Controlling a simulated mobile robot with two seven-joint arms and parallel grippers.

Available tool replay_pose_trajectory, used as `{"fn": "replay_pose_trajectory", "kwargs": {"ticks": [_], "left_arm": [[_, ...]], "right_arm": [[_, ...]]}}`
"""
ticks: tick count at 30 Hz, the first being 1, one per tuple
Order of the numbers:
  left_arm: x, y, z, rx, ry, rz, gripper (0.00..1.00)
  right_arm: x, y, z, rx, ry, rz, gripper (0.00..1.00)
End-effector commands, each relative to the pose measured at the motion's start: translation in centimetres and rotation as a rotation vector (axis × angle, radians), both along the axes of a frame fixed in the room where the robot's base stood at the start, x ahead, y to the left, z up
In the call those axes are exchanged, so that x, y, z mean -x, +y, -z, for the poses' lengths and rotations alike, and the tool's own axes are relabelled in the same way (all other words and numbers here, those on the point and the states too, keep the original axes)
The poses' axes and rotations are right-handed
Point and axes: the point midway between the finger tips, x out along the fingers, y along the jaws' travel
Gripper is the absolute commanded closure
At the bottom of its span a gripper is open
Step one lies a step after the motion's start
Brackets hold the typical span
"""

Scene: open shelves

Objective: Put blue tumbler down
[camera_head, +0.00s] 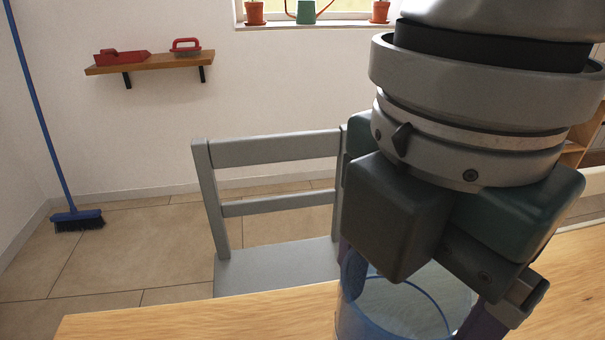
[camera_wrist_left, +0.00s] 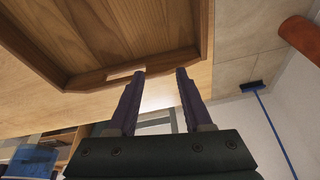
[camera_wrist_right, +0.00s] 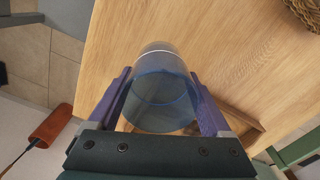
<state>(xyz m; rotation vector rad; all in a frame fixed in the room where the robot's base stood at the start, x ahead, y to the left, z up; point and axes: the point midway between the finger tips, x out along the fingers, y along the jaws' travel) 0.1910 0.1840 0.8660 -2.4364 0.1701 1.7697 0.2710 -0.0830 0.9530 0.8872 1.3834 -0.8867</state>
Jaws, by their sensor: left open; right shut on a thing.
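The blue tumbler (camera_head: 395,310) is see-through and stands between the fingers of my right gripper (camera_head: 425,297) at the bottom of the head view. The right wrist view shows the tumbler (camera_wrist_right: 160,95) with the right gripper (camera_wrist_right: 163,88) shut on its sides, over the wooden tabletop (camera_wrist_right: 235,50). I cannot tell whether its base touches the table. The bottom of the tumbler is cut off in the head view. My left gripper (camera_wrist_left: 161,74) is open and empty, with its fingertips close to a wooden tray's rim. The left gripper is not in the head view.
The wooden tray (camera_wrist_left: 95,82) has a handle slot near the left gripper. A grey chair (camera_head: 270,268) stands beyond the table edge. A woven item (camera_wrist_right: 306,10) lies at the table's top right in the right wrist view. Bare tabletop (camera_head: 190,322) shows left of the tumbler.

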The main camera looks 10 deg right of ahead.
Motion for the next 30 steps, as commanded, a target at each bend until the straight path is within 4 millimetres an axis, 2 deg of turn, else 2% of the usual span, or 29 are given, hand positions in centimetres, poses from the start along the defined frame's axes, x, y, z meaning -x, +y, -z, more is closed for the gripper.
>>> {"fn": "replay_pose_trajectory", "kwargs": {"ticks": [1, 3, 6, 9, 16, 23, 30], "left_arm": [[0.0, 0.1, 0.9, -0.003, 0.001, 0.001, 0.5], [0.0, 0.1, 1.5, -0.004, 0.0, 0.003, 0.5], [0.0, 0.2, 2.3, -0.006, 0.001, 0.003, 0.5], [0.0, 0.2, 2.7, -0.006, 0.001, 0.003, 0.5], [0.1, 0.1, 3.1, -0.005, 0.001, 0.004, 0.5], [0.1, 0.0, 4.3, -0.001, 0.002, 0.002, 0.5], [0.1, -0.2, 4.2, 0.006, 0.003, -0.002, 0.5]], "right_arm": [[0.1, -0.1, 2.1, 0.001, 0.005, 0.001, 0.86], [0.1, -0.1, 4.1, 0.003, 0.004, 0.003, 0.86], [0.1, -0.1, 6.7, 0.002, 0.004, 0.003, 0.86], [0.0, -0.1, 8.4, 0.001, 0.0, 0.001, 0.86], [0.0, 0.0, 10.1, 0.0, -0.001, 0.002, 0.86], [0.0, 0.0, 13.6, 0.002, -0.001, 0.002, 0.86], [-0.1, 0.0, 13.6, 0.0, -0.003, 0.001, 0.86]]}}
